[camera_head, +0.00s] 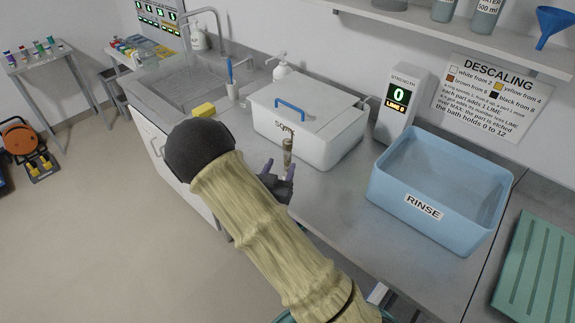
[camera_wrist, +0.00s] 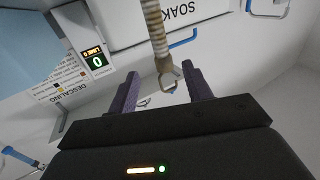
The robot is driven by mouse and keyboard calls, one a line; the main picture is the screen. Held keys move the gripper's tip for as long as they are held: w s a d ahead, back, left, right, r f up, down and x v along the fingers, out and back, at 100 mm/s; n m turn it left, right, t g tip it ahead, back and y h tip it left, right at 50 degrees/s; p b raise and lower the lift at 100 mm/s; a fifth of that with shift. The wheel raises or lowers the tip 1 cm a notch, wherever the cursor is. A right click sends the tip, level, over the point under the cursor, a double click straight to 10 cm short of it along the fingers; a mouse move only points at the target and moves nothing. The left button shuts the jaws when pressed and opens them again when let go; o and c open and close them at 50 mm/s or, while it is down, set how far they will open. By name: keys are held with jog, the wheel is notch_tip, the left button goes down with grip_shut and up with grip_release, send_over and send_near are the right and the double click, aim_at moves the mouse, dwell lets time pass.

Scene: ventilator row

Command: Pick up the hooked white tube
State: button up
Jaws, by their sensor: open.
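A slim whitish tube with brown bands (camera_head: 287,157) stands roughly upright in front of the white SOAK bath. In the wrist view the tube (camera_wrist: 154,28) comes down from the top edge and ends in a hook or ring between my fingertips. My gripper (camera_head: 279,170) is open, with its dark purple fingers on either side of the tube's end. The fingers also show in the wrist view (camera_wrist: 160,68), with gaps to the tube on both sides. What supports the tube is hidden.
The lidded SOAK bath (camera_head: 325,138) with a blue handle is just behind. A blue RINSE tub (camera_head: 425,208) stands to the right, a strength display (camera_head: 398,98) behind. A yellow sponge (camera_head: 203,110) and sink (camera_head: 185,85) are left. Bare counter lies before the tub.

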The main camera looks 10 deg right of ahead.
aim_at(286, 152)
jog(key=shift+p+x, duration=0.35)
jog(key=shift+x, duration=1.35)
jog(key=p+x, duration=0.2)
jog(key=x, duration=0.3)
jog(key=shift+w+a+p, duration=0.1)
jog(key=shift+w+p, duration=0.15)
jog(key=shift+p, duration=0.1)
jog(key=shift+c, duration=0.2)
grip_shut()
